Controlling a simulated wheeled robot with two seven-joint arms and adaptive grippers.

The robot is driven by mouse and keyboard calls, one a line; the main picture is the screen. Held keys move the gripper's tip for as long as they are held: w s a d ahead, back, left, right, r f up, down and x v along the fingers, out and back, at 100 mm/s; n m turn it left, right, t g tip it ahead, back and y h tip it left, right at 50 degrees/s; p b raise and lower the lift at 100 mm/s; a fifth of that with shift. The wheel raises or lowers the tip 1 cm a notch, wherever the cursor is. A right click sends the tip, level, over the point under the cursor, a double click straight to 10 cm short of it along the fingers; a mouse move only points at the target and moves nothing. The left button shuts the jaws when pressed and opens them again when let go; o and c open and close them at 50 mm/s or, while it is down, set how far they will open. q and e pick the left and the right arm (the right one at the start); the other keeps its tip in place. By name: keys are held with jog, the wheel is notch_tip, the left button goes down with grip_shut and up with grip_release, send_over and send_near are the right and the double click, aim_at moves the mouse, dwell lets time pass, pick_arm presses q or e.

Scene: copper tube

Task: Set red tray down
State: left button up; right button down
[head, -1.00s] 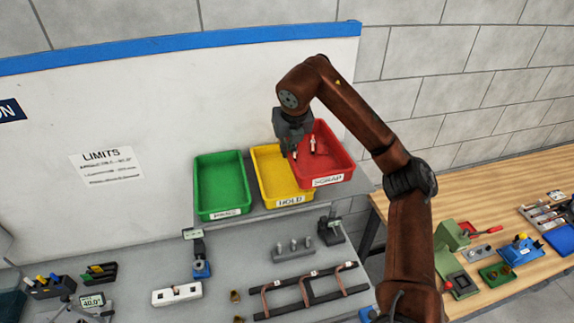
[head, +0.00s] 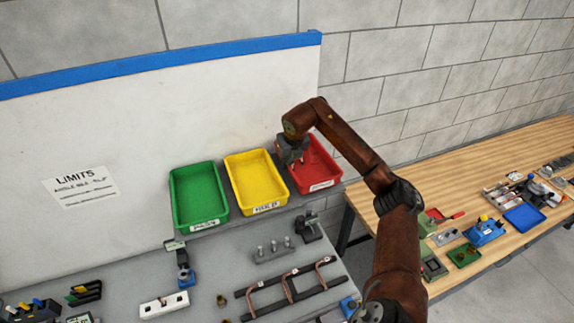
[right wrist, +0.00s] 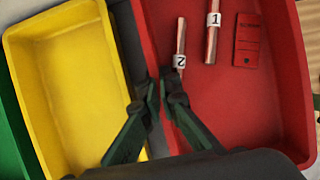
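The red tray (head: 316,167) is at the right end of the raised grey shelf, beside the yellow tray, and looks about level with it. Whether its base touches the shelf is hard to tell. My right gripper (right wrist: 160,88) straddles the red tray's left wall, its fingertips closed on the rim; it also shows in the head view (head: 293,163). Inside the red tray in the right wrist view (right wrist: 240,105) lie a copper tube labelled 1 (right wrist: 212,38), a copper tube labelled 2 (right wrist: 180,42) and a red tag (right wrist: 248,42). My left gripper is out of view.
The yellow tray (head: 253,180) and green tray (head: 198,195) stand to the left on the shelf. Below, the grey bench holds a black rack with copper tubes (head: 290,285) and small fixtures. A wooden bench (head: 400,170) with tools stands right.

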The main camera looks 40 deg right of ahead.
jog(key=shift+f, duration=0.6)
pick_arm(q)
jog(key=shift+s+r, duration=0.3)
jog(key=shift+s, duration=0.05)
pick_arm(e)
jog(key=shift+f, duration=0.3)
jog(key=c, duration=2.2)
grip_release()
jog(key=shift+s, duration=0.1)
jog(key=shift+o, duration=0.2)
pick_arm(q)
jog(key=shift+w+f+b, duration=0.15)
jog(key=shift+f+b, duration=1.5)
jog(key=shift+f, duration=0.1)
pick_arm(e)
jog(key=v, duration=1.2)
